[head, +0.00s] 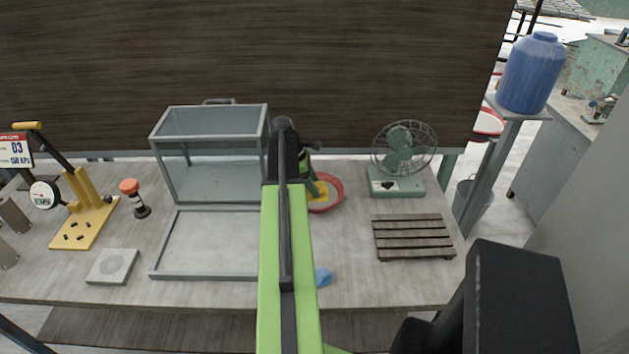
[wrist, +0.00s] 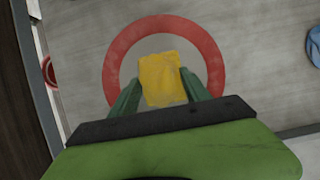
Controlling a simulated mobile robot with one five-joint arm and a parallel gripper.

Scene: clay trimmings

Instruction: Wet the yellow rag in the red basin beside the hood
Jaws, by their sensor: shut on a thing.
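The yellow rag (wrist: 162,79) is between the fingers of my gripper (wrist: 160,88), which is shut on it. In the wrist view the rag shows over the middle of the red basin (wrist: 119,48), seen from above. In the head view the basin (head: 333,193) stands on the table just right of the hood (head: 209,150), and the rag (head: 319,190) shows at its left part, inside its outline. My arm hides the basin's left side and most of my gripper. I cannot tell whether the rag touches the basin's floor or any water.
A green fan (head: 397,160) and a slatted wooden rack (head: 413,237) stand to the right. A blue thing (head: 323,277) lies near the table's front. A grey-framed tray (head: 205,245) lies before the hood. A yellow press (head: 85,210) and an orange-topped object (head: 133,198) are left.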

